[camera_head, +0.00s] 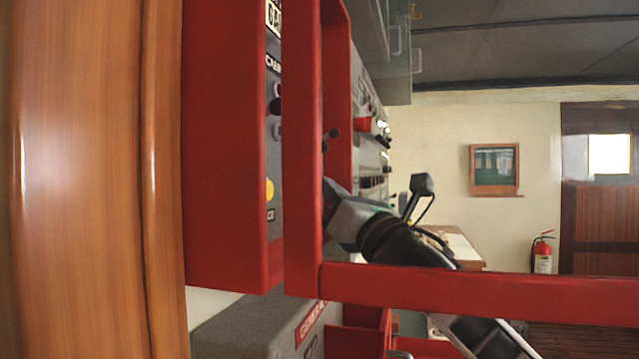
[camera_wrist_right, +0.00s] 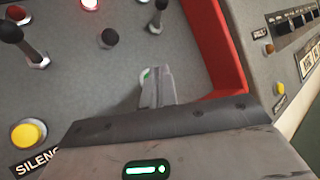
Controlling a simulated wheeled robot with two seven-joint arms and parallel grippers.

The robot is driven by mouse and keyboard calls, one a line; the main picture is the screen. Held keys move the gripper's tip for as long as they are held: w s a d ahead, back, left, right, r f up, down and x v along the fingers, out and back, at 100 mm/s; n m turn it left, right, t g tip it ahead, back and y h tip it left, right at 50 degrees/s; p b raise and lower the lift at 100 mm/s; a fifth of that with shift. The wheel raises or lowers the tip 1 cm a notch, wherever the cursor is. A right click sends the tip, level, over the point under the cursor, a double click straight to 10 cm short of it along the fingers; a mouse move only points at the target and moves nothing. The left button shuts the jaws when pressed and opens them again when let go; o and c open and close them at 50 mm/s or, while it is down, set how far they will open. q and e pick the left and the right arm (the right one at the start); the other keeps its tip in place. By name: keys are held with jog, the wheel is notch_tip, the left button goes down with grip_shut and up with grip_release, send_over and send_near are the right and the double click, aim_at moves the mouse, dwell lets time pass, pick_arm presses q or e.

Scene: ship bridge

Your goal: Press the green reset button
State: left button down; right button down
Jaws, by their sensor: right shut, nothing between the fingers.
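In the right wrist view, a small green button (camera_wrist_right: 145,75) shows at the tips of my right gripper (camera_wrist_right: 157,75). Only part of its green edge is visible; the fingers hide the rest. The fingers are shut together and empty, with their tips over or against the button; I cannot tell whether they touch it. In the head view my right gripper (camera_head: 328,196) reaches in from the lower right, its fingertips partly hidden by a red frame bar, and the green button is not visible. My left gripper is not in view.
The grey panel carries a yellow button (camera_wrist_right: 28,133) marked SILENCE, a black knob (camera_wrist_right: 110,37), a lit red button (camera_wrist_right: 90,4) and upright levers (camera_wrist_right: 28,40). A red side wall (camera_wrist_right: 215,45) borders it. In the head view, red frame bars (camera_head: 480,290) cross before my arm.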

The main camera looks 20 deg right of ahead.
jog(key=shift+a, duration=0.25)
dwell(0.6)
jog(key=shift+d, duration=0.1)
jog(key=shift+s+d+f, duration=0.1)
jog(key=shift+d, duration=0.05)
jog(key=shift+s+d, duration=0.65)
jog(key=shift+d, duration=0.2)
jog(key=shift+s+d, duration=0.65)
jog(key=shift+d, duration=0.2)
